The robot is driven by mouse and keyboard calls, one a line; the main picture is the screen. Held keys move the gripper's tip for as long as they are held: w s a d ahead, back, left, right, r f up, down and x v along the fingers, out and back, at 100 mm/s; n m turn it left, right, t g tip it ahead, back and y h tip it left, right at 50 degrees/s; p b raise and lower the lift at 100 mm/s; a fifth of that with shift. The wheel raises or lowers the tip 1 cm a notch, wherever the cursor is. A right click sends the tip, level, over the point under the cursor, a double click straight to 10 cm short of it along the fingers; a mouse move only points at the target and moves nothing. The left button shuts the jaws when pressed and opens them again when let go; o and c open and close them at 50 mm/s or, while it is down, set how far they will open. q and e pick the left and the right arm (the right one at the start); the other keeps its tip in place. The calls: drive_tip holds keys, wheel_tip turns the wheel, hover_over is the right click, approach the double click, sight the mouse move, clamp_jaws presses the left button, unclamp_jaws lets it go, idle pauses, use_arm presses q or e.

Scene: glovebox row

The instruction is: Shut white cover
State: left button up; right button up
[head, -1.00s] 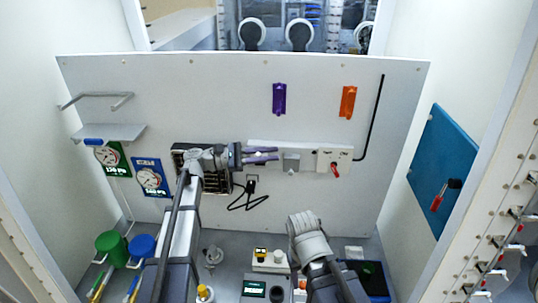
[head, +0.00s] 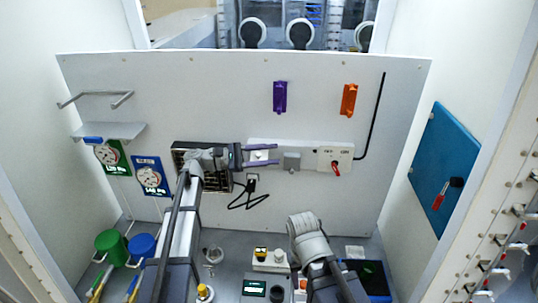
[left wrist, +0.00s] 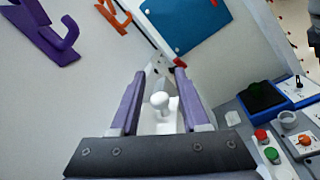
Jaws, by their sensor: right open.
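A white panel strip (head: 316,147) is fixed to the back wall, with a white round knob (head: 259,155) at its left part. I cannot tell which part of it is the cover. My left gripper (head: 277,155) points right, its purple fingers apart above and below the knob. In the left wrist view the white knob (left wrist: 160,99) sits between the open fingers, with clear gaps on both sides. My right gripper (head: 308,238) is low in front of the wall, right of centre; its fingertips are hidden from the head camera.
A grey box (head: 291,162) and a red-handled switch (head: 336,167) lie just right of my left gripper. Purple (head: 280,97) and orange (head: 349,100) hooks are higher up. The bench below holds several small items.

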sight(256, 156)
use_arm(q)
drive_tip(key=shift+s+a+f+b, duration=0.1)
drive_tip(key=shift+s+a, duration=0.05)
drive_tip(key=shift+a, duration=1.15)
drive_tip(key=shift+s+a+f+b, duration=0.15)
drive_tip(key=shift+s+a, duration=0.05)
drive_tip(key=shift+a, duration=1.05)
drive_tip(key=shift+s+a+f+b, duration=0.1)
drive_tip(key=shift+s+a, duration=0.05)
drive_tip(key=shift+a, duration=1.15)
drive_tip(key=shift+o, duration=0.2)
drive_tip(key=shift+s+f, duration=0.1)
